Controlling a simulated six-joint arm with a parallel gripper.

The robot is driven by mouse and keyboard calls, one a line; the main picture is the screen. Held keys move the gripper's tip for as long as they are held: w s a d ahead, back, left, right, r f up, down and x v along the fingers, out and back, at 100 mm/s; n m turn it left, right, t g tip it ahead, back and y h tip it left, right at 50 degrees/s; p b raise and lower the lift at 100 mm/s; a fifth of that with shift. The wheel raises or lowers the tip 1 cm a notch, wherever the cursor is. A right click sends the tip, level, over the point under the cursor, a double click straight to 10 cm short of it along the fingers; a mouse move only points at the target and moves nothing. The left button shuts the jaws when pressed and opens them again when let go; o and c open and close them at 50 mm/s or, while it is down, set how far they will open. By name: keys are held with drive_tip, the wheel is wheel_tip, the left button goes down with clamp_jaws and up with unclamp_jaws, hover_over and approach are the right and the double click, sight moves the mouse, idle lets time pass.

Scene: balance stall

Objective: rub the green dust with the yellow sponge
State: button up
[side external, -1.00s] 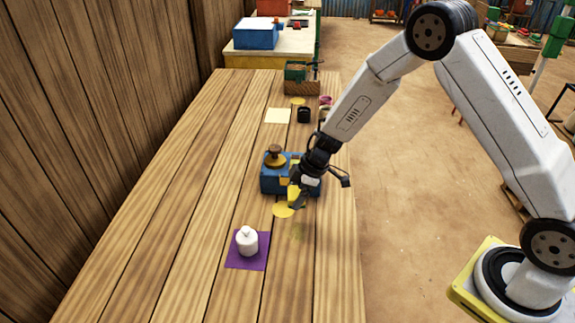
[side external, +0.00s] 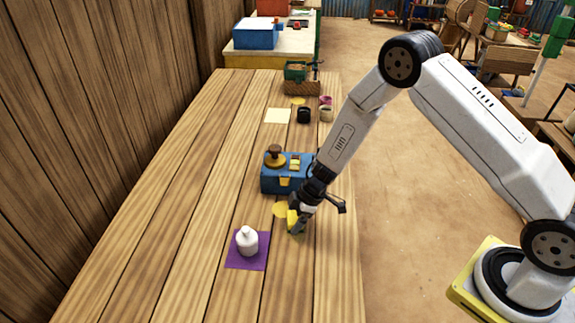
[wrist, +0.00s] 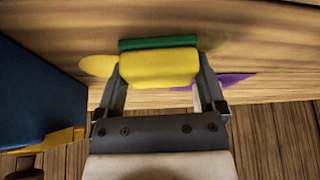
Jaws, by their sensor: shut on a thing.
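The yellow sponge (wrist: 158,68) is held between both fingers of my gripper (wrist: 160,82) in the wrist view, with a green layer along its far edge. In the side view the sponge (side external: 292,220) shows partly beside my gripper (side external: 297,226), low over the table in front of the blue box. I cannot tell whether it touches the wood. The green dust is not clear now; my gripper covers the spot where a faint patch lay. A dim smudge shows beside the sponge in the wrist view.
A blue box (side external: 270,184) with a brown-knobbed brass item (side external: 275,158) on it stands behind. A yellow disc (side external: 280,210) lies beside my gripper. The table's left side is clear.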

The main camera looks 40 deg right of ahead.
sight(290, 250)
drive_tip(key=shift+s+a, duration=2.95)
drive_tip(key=shift+s, duration=0.1)
drive_tip(key=shift+w+d, duration=3.7)
drive_tip(key=shift+s+a, duration=0.1)
drive_tip(key=shift+s, duration=0.2)
drive_tip(key=shift+s+a, duration=3.4)
drive_tip(key=shift+w+d, duration=3.3)
drive_tip(key=shift+w, duration=0.05)
drive_tip(key=shift+w+d+r, duration=0.1)
drive_tip(key=shift+d+r, duration=0.05)
drive_tip(key=shift+r, duration=0.5)
drive_tip(key=shift+w+d+r, duration=0.1)
drive_tip(key=shift+r, duration=3.3)
